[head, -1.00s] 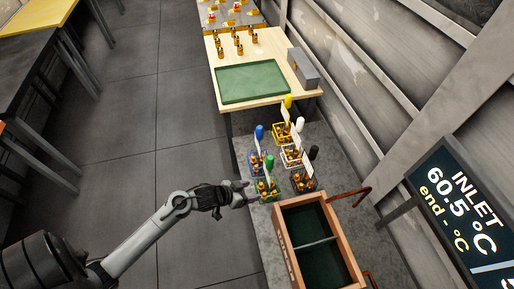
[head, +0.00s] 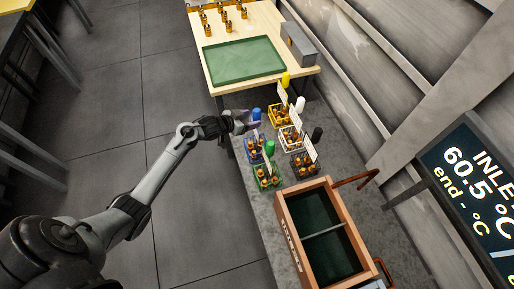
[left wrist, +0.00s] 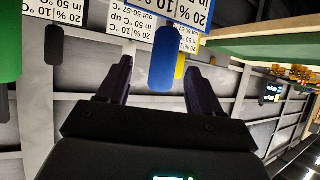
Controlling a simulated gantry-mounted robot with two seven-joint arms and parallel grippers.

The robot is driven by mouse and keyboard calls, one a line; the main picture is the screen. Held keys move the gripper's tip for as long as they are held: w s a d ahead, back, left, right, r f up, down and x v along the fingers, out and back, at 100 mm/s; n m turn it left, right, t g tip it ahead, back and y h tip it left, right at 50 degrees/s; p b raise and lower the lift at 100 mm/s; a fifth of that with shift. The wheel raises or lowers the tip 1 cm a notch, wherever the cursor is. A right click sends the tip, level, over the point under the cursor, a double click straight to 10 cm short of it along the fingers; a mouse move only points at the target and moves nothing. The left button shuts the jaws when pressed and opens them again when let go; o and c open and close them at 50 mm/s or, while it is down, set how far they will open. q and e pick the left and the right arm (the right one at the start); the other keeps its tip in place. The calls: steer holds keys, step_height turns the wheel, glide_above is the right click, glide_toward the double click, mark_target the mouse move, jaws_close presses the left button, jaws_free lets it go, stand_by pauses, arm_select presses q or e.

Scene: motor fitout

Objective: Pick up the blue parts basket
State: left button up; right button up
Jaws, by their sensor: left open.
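My left gripper (head: 254,122) is open beside the top of this handle. In the left wrist view, the blue knob (left wrist: 165,62) appears between the two dark fingers of my left gripper (left wrist: 158,62); I cannot tell whether they touch it. My right gripper is not in view.
Yellow (head: 280,114), white (head: 290,138), black (head: 304,163) and green (head: 266,177) baskets stand close by with upright handles. A wooden box (head: 283,222) is in front. A green tray (head: 244,62) lies on the table behind. Floor at left is clear.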

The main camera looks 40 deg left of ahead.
mark_target(254, 117)
arm_select(q)
steer(key=shift+a+b+x, duration=0.15)
steer(key=shift+b+x, duration=0.05)
steer(key=shift+x, duration=1.05)
steer(key=shift+a+b+x, duration=0.1)
steer(key=shift+b+x, duration=0.1)
steer(key=shift+x, duration=1.1)
steer(key=shift+c, duration=0.4)
jaws_close()
steer(key=shift+r, duration=0.2)
